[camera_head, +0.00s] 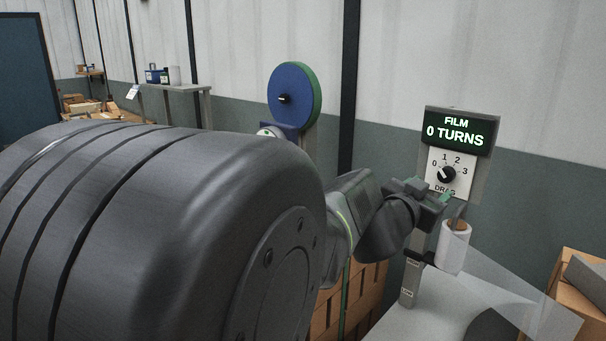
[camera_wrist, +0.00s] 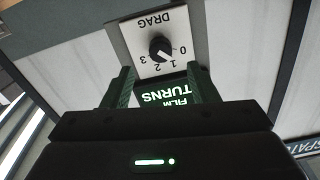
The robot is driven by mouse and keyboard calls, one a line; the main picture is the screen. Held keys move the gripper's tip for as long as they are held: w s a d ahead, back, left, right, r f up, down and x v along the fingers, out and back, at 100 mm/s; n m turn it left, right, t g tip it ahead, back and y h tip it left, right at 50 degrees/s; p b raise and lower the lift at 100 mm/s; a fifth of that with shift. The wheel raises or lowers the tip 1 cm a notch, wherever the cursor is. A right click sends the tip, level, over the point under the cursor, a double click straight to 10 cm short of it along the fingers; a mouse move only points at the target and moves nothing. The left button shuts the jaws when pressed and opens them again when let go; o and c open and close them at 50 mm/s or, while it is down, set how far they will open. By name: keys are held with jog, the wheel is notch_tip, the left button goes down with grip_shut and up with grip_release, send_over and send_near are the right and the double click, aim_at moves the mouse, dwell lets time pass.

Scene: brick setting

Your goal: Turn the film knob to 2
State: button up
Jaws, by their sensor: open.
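The film knob (camera_head: 446,174) is a black dial on a white plate marked 0 to 3 and DRAG, under a lit sign (camera_head: 459,131) reading FILM 0 TURNS. In the wrist view the plate is upside down, and the knob (camera_wrist: 160,48) shows beyond the fingertips. Its white pointer seems to lie on the 0 to 1 side; the exact mark is hard to tell. My gripper (camera_head: 430,191) is open and empty, just in front of and below the knob. In the wrist view its two green fingers (camera_wrist: 162,82) stand apart, with the sign between them.
A white film roll (camera_head: 453,249) hangs on the post just below my gripper. A pale table or platform (camera_head: 440,318) lies beneath. Stacked brown bricks (camera_head: 368,290) stand left of the post, and a box (camera_head: 588,283) is at right. A blue-green disc (camera_head: 291,97) stands behind my arm.

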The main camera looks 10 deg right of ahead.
aim_at(444, 178)
jog(key=b+x, duration=0.1)
jog(key=x, duration=0.6)
jog(key=shift+w+d, duration=0.25)
jog(key=shift+d, duration=0.1)
jog(key=c, duration=1)
